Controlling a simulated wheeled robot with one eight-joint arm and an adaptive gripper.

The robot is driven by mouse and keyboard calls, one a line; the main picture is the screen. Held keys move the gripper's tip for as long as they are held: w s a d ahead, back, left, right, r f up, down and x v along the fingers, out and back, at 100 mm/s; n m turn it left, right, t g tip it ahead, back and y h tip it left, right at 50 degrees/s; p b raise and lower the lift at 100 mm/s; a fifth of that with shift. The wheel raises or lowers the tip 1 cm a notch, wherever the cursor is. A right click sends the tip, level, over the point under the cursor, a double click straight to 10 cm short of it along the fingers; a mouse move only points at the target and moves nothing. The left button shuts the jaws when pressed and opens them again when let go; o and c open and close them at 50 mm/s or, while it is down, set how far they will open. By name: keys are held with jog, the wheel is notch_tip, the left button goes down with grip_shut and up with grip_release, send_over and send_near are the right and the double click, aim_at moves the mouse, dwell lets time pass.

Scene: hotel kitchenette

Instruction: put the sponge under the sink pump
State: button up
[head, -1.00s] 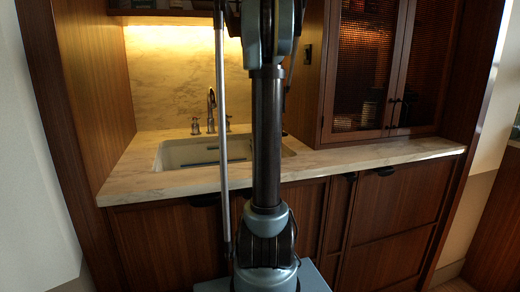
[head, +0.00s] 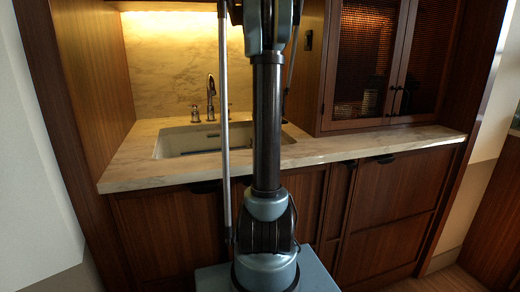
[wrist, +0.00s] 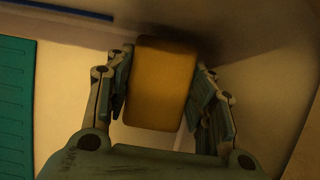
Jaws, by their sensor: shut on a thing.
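My gripper (wrist: 163,100) is shut on a yellow sponge (wrist: 160,82), with a finger pressed on each of its long sides, in the wrist view. The sponge is held over or near a pale surface; I cannot tell whether it touches it. In the head view the gripper and sponge are out of sight. The white sink (head: 185,140) is set in the marble counter, partly hidden by my arm. A curved faucet (head: 211,98) stands behind it, with a small metal fitting (head: 195,114) to its left. I cannot tell which fitting is the pump.
The wrist view shows a teal ridged item (wrist: 14,95) at the left and a dark blue strip (wrist: 62,10) at the top. The marble counter (head: 375,146) is clear at the right. A glass-fronted cabinet (head: 365,60) stands above it, and wooden side panels close in the left.

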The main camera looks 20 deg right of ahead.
jog(key=shift+f, duration=0.5)
dwell(0.3)
jog(key=o, duration=1)
jog(key=shift+c, duration=0.2)
jog(key=v, duration=1.2)
jog(key=shift+w, duration=0.1)
jog(key=shift+a, duration=0.1)
